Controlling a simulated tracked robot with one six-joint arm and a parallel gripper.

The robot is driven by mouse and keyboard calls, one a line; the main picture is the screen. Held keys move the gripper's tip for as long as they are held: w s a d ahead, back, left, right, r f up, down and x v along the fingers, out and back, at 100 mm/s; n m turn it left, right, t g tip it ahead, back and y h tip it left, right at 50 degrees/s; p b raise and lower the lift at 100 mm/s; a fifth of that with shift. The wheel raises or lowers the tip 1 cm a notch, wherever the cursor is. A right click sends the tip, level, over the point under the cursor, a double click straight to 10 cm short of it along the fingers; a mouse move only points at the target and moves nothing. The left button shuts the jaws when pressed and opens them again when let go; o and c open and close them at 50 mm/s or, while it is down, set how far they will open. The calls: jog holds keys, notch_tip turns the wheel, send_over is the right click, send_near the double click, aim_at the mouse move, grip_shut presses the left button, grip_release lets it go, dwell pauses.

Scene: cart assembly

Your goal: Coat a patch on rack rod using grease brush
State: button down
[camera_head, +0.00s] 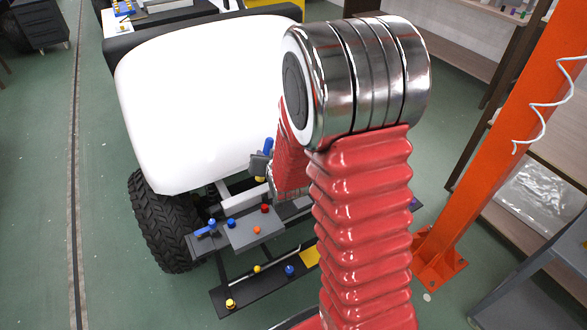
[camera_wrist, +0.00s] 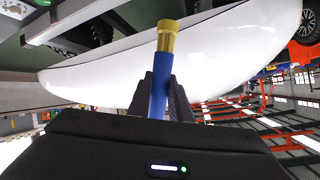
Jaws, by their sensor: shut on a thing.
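My gripper (camera_wrist: 160,100) is shut on a blue-handled brush (camera_wrist: 161,72) with a gold end (camera_wrist: 166,32), which stands out past the fingers in the wrist view. In the head view, my gripper (camera_head: 261,164) is at the front of the cart, below the white body, partly covered by my red arm. The brush's blue handle (camera_head: 268,146) points up and its yellow-gold end (camera_head: 260,179) points down. A pale rod (camera_head: 248,196), which looks like the rack rod, lies just below that end; I cannot tell whether they touch. No grease patch can be made out.
The cart's white body (camera_head: 200,95) rises close behind my gripper. A grey plate (camera_head: 245,232) with coloured knobs and a lower black bar (camera_head: 240,292) are in front. A black tyre (camera_head: 160,225) is at left, an orange post (camera_head: 500,150) at right.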

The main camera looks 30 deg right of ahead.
jog(key=w+a+r+n+y, duration=0.1)
jog(key=a+r+n+y, duration=0.1)
jog(key=a+r, duration=0.4)
jog(key=a, duration=0.4)
jog(key=shift+w+a+r, duration=0.15)
jog(key=shift+a+r, duration=0.15)
jog(key=shift+r, duration=0.1)
